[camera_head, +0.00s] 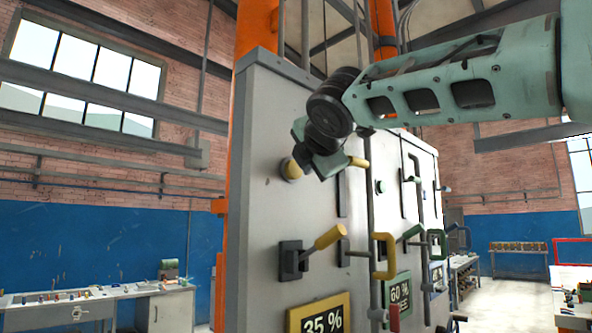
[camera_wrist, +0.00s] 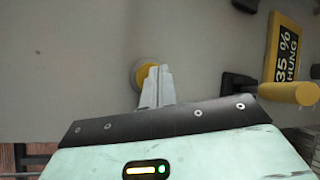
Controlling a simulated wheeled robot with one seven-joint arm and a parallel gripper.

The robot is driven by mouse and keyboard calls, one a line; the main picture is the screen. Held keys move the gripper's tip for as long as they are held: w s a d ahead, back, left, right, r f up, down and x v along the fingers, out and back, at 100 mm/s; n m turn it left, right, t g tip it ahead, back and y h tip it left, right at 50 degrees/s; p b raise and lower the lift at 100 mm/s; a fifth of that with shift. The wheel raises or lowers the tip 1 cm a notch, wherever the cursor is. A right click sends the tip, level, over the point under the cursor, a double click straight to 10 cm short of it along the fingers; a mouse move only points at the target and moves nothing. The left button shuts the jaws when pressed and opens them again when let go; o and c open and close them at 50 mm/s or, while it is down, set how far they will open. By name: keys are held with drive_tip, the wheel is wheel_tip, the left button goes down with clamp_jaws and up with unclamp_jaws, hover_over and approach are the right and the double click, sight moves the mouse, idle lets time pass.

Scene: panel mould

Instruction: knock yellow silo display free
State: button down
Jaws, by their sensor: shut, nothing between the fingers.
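The yellow silo display (camera_head: 318,315) is a yellow-framed plate reading "35 %", low on the grey panel; its bottom is cut off in the head view. In the wrist view the display (camera_wrist: 283,52) appears sideways at the upper right and reads "35 % HUNG". A round yellow button (camera_head: 291,171) sits higher on the panel; it also shows in the wrist view (camera_wrist: 143,75). My gripper (camera_wrist: 158,70) is shut and empty, its fingertips over part of the button. I cannot tell whether they touch it. In the head view my gripper (camera_head: 303,160) is beside the button.
A yellow-handled lever (camera_head: 328,238) sticks out between the button and the display; its handle (camera_wrist: 290,93) is right of my gripper in the wrist view. A yellow handle (camera_head: 384,256) and a green "60 %" display (camera_head: 399,292) are farther right. Workbenches stand at the sides.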

drive_tip(key=shift+w+a, duration=0.1)
idle(0.7)
drive_tip(key=shift+w+a, duration=0.2)
drive_tip(key=shift+w+a+p, duration=0.35)
drive_tip(key=shift+a+p, duration=0.05)
drive_tip(key=shift+p, duration=0.15)
idle(0.8)
drive_tip(key=shift+s+d, duration=0.1)
idle(0.3)
drive_tip(key=shift+s+d+b, duration=0.45)
drive_tip(key=shift+s+d, duration=0.05)
drive_tip(key=shift+s+d, duration=0.1)
drive_tip(key=s+d+b, duration=0.1)
drive_tip(key=s+d, duration=0.2)
drive_tip(key=shift+s+d+b, duration=0.2)
drive_tip(key=shift+b, duration=0.1)
